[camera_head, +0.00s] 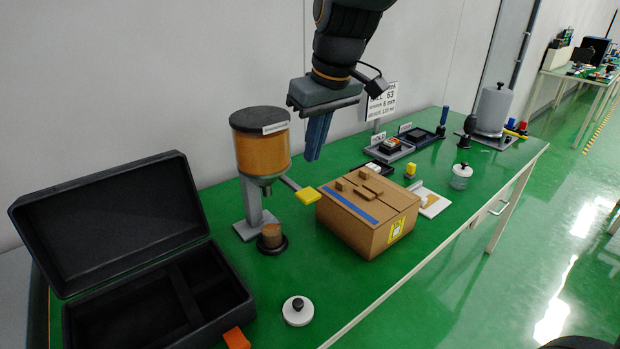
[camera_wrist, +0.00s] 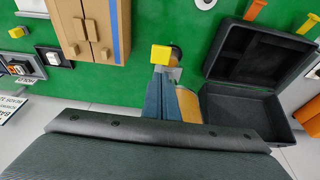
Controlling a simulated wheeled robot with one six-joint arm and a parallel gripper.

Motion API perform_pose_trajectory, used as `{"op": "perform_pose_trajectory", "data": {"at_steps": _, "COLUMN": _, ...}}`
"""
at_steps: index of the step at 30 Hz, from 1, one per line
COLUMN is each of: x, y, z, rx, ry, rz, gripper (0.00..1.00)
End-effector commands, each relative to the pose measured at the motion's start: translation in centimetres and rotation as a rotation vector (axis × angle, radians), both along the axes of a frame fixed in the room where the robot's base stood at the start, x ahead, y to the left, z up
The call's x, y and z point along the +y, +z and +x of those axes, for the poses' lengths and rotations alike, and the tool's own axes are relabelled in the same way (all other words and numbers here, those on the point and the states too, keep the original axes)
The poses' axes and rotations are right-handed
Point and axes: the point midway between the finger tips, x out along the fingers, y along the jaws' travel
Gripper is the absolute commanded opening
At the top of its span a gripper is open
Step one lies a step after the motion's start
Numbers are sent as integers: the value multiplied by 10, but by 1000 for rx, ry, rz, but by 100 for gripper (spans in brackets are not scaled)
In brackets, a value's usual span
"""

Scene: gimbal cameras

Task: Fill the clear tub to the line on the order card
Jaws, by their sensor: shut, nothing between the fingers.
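The orange see-through hopper (camera_head: 262,150) stands on a grey post at the back left, with a yellow-ended lever (camera_head: 306,195) sticking out to the right. Under its spout a small tub (camera_head: 271,233) with brown-orange content sits on a black round base; its fill line cannot be made out. A white card (camera_head: 382,102) with printed text, including 63 and 8 mm, stands at the back; most of its text is too small. My gripper (camera_head: 312,157) is shut and empty, pointing down above the lever. In the wrist view its fingers (camera_wrist: 161,78) are beside the yellow lever end (camera_wrist: 161,54).
An open black case (camera_head: 120,220) fills the left. A cardboard box (camera_head: 368,215) stands right of the lever. A white lid with black knob (camera_head: 297,310) lies in front. A clear jar (camera_head: 461,177) and grey trays stand farther right.

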Motion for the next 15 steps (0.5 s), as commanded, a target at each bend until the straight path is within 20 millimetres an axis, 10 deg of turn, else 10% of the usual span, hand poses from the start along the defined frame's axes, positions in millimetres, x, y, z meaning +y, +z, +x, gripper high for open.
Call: {"op": "perform_pose_trajectory", "data": {"at_steps": 15, "x": 8, "y": -80, "z": 11, "rx": 2, "ry": 0, "rz": -1, "gripper": 0}}
